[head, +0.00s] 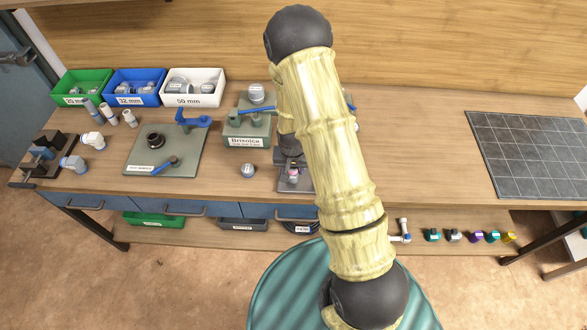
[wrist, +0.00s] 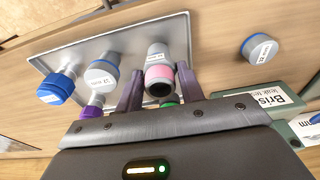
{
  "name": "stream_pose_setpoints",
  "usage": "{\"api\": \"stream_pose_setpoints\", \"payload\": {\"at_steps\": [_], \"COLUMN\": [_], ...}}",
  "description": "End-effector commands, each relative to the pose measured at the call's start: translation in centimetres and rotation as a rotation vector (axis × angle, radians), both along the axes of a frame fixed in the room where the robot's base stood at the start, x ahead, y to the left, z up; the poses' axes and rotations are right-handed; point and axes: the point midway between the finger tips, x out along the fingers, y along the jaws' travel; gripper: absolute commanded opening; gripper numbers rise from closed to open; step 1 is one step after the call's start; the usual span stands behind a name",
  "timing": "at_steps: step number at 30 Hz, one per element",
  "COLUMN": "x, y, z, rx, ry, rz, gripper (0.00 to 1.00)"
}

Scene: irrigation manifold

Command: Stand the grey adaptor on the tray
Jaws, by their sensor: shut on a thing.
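My gripper (wrist: 160,72) is shut on a grey cylindrical fitting with a pink band (wrist: 158,77), which I take as the grey adaptor. Its pink end also shows below my gripper in the head view (head: 293,175). The grey metal tray (wrist: 120,41) lies behind it in the wrist view, and its front part shows in the head view (head: 296,186). Whether the adaptor touches the tray I cannot tell. Beside it over the tray are a grey-and-blue fitting (wrist: 102,72) and a blue-capped fitting (wrist: 57,88). My arm hides much of the tray in the head view.
A grey-capped fitting (head: 248,170) stands on the bench left of the tray. The Brisolca block (head: 246,141) is behind it. A green plate (head: 140,160) with blue levers lies farther left. Bins (head: 196,88) line the back. The bench's right is clear up to a dark tiled mat (head: 530,150).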

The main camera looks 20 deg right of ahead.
Motion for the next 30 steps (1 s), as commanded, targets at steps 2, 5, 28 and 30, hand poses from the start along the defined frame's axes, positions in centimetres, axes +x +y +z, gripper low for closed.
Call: {"api": "stream_pose_setpoints", "payload": {"at_steps": [2, 5, 28, 30], "x": [-0.1, 0.0, 0.0, 0.0], "y": [-0.1, -0.1, -0.1, 0.0], "z": [-0.8, -1.2, -1.4, -1.2], "rx": [0.0, 0.0, 0.0, 0.0], "ry": [0.003, -0.001, -0.001, -0.001], "rz": [-0.001, -0.001, -0.001, 0.0], "gripper": [0.11, 0.11, 0.6, 0.6]}}
